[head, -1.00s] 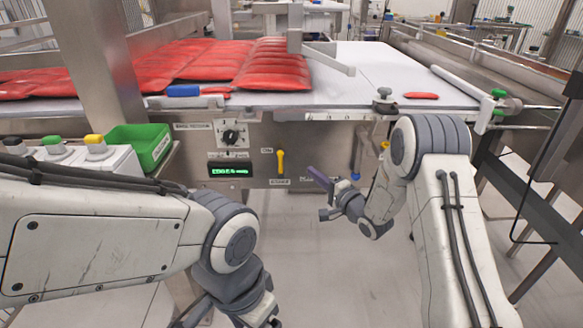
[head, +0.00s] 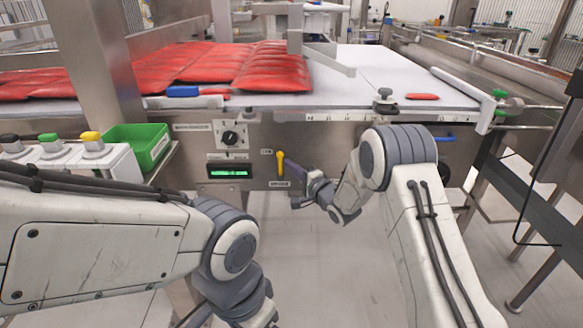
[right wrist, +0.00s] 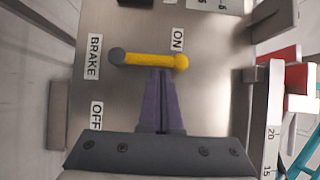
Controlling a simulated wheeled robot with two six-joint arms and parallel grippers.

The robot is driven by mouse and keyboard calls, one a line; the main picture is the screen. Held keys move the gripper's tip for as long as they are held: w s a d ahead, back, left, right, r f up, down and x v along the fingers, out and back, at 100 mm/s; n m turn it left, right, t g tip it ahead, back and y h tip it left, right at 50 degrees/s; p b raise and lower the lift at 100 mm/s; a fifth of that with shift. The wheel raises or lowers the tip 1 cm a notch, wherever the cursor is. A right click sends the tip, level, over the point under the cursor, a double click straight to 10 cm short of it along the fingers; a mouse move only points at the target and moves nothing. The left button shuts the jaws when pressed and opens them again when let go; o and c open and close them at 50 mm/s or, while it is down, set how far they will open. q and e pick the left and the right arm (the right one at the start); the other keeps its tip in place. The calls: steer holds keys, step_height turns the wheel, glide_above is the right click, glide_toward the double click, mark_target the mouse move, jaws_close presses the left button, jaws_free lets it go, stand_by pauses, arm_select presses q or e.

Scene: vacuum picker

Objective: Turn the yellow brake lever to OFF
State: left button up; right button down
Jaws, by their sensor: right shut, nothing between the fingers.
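The yellow brake lever (head: 280,163) is on the steel front panel below the conveyor, standing upright in the head view. In the right wrist view the lever (right wrist: 150,59) runs from its grey pivot to its round knob beside the ON label (right wrist: 178,40). The OFF label (right wrist: 97,115) and the BRAKE label (right wrist: 94,57) are also there. My right gripper (head: 289,164) is shut and empty, just right of the lever. In the right wrist view its purple fingertips (right wrist: 160,74) meet the lever's side near the knob; I cannot tell whether they touch. My left gripper is out of view.
A dial (head: 230,138) and a green-lit display (head: 230,172) are on the panel left of the lever. The conveyor (head: 350,85) carrying red packs (head: 270,72) overhangs above. A green bin (head: 140,145) stands at left. The floor below the panel is clear.

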steer(key=shift+a+r+n+p, duration=0.15)
steer(key=shift+n+p, duration=0.15)
steer(key=shift+p, duration=0.1)
